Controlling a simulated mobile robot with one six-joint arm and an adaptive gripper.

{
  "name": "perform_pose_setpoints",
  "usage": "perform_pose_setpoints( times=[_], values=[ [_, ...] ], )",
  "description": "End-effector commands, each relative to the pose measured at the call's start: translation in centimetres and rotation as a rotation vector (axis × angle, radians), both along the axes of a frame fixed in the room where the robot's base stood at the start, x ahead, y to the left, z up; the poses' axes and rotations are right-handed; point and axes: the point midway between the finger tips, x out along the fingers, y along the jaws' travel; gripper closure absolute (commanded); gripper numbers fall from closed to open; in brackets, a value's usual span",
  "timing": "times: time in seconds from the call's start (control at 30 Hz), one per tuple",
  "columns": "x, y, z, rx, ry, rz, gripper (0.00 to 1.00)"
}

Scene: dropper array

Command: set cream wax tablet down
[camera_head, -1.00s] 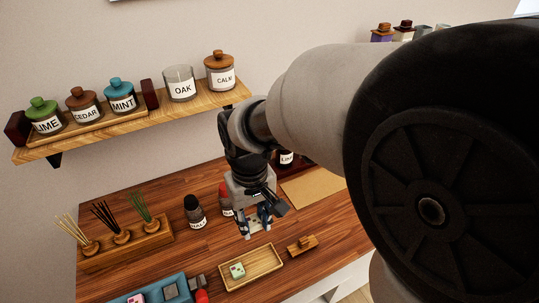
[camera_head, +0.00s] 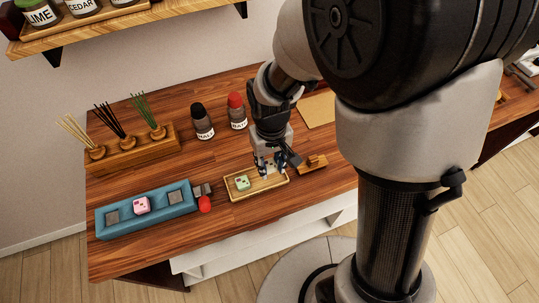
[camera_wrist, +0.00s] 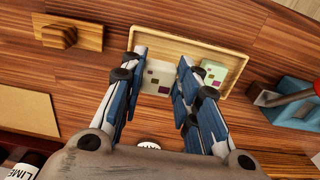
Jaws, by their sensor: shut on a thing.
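My gripper (camera_head: 268,170) is shut on the cream wax tablet, which shows between the fingers in the wrist view (camera_wrist: 158,80) with small dark and coloured specks on its face. It is over the right part of a shallow wooden tray (camera_head: 234,197), inside the rim as seen from the wrist (camera_wrist: 200,45). I cannot tell whether the tablet touches the tray floor. A green wax tablet (camera_head: 242,183) lies in the tray to the left of my gripper; it also shows beside the right finger in the wrist view (camera_wrist: 213,71).
A blue holder (camera_head: 160,220) with a pink tablet (camera_head: 141,205) stands left of the tray, with a red knob (camera_head: 205,204) beside it. A small wooden block with a handle (camera_head: 313,165) lies right of the tray. Two bottles (camera_head: 202,122) and reed diffusers (camera_head: 125,145) stand behind.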

Motion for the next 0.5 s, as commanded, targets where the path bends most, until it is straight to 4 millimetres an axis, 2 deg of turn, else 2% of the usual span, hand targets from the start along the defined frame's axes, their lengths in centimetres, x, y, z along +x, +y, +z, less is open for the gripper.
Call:
perform_pose_setpoints(
  times=[0.3,0.5],
  values=[
    [0.0,0.0,-4.2,-0.001,0.002,0.000,0.86],
    [0.0,0.0,-4.2,0.000,-0.001,0.000,0.86]
  ],
)
